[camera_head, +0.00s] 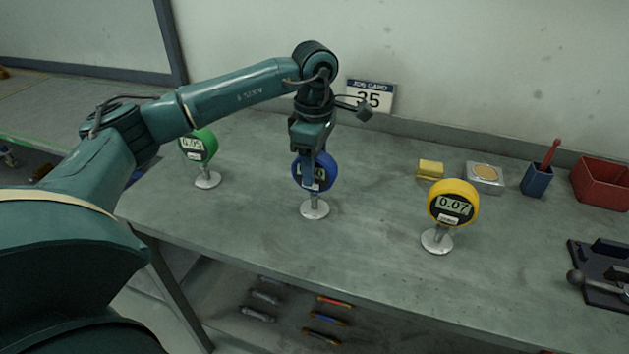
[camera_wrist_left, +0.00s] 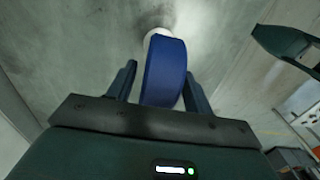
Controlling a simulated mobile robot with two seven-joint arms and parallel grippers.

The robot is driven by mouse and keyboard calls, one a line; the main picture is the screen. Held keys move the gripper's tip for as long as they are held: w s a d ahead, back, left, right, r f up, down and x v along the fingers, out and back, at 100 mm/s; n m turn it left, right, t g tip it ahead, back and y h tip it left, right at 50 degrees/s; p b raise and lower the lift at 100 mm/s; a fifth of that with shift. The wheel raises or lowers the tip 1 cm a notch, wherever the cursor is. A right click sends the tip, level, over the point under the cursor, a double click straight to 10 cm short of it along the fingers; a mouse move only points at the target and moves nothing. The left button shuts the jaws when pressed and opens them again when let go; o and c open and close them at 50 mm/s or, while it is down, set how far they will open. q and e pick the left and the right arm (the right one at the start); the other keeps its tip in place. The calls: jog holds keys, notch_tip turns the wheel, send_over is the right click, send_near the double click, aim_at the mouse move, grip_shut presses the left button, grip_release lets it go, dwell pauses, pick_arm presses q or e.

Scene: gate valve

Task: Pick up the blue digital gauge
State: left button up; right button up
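The blue digital gauge (camera_head: 325,176) stands upright on a round silver base on the workbench, in the middle of the head view. My left gripper (camera_head: 311,172) points down at it from above and hides part of its face and display. In the left wrist view, the blue gauge (camera_wrist_left: 164,72) is seen edge-on between the two fingers of my left gripper (camera_wrist_left: 160,88). The fingers are open around its body, with a visible gap on the left side; contact on the right side is unclear. My right gripper is not recognisable in either view.
A green gauge (camera_head: 204,148) stands to the left and a yellow gauge (camera_head: 453,203) to the right on the workbench (camera_head: 270,230). A job card sign (camera_head: 371,95) stands behind.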

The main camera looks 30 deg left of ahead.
pick_arm(q)
grip_shut()
dwell(0.3)
jog(key=shift+r, duration=0.15)
